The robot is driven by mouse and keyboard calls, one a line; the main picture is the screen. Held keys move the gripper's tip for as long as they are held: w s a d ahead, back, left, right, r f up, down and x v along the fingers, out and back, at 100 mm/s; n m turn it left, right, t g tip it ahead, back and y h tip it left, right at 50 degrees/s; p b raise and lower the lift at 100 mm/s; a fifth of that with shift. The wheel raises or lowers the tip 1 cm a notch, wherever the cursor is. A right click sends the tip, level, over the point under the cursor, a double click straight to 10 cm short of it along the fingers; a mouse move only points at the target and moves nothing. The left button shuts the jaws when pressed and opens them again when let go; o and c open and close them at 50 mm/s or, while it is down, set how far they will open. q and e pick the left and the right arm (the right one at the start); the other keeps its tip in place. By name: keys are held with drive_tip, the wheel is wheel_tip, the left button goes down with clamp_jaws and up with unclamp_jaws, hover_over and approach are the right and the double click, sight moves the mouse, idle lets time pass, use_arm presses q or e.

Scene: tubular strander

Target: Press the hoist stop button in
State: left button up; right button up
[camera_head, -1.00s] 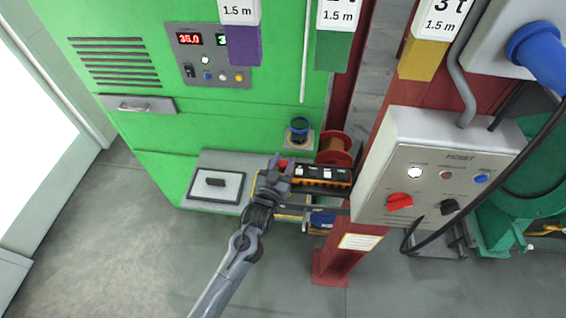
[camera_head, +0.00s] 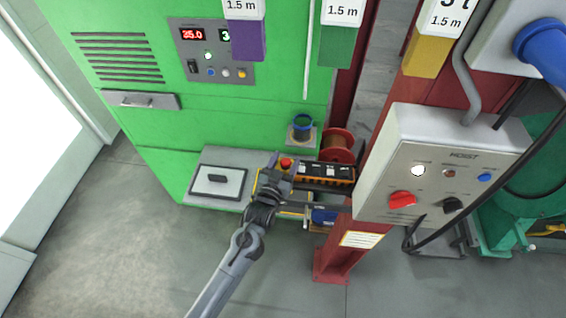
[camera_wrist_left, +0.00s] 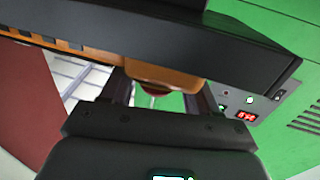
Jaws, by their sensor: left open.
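A black and orange control box (camera_head: 327,174) with several dark switches lies left of the red post in the head view. A red round button (camera_head: 287,163) sits at its left end; I cannot read whether it is the stop button. My left gripper (camera_head: 275,163) is open at that end, close beside the red button. In the left wrist view the open fingers (camera_wrist_left: 160,97) straddle the box's orange end, with a red rounded part (camera_wrist_left: 158,88) between them; contact cannot be told. My right gripper is out of view.
The grey hoist panel (camera_head: 436,172) on the red post carries a red knob (camera_head: 402,199), a black knob, a lamp and small buttons. A green machine (camera_head: 150,115) stands behind. Coloured hanging blocks are overhead. Bare floor lies at the lower left.

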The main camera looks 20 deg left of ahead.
use_arm(q)
drive_tip(key=shift+r, duration=0.1)
drive_tip(key=shift+d+r, duration=0.1)
drive_tip(key=shift+r, duration=0.3)
drive_tip(key=s+a+r+m+g+p, duration=0.1)
drive_tip(key=s+g+p, duration=0.4)
drive_tip(key=s, duration=1)
drive_tip(key=s+a+r+m+g+h+p, duration=0.1)
drive_tip(key=s+r+g+p, duration=0.2)
drive_tip(key=s, duration=1.2)
drive_tip(key=shift+a+r+g+p, duration=0.2)
drive_tip(key=shift+a+g+p, duration=0.15)
drive_tip(key=shift+g+p, duration=0.9)
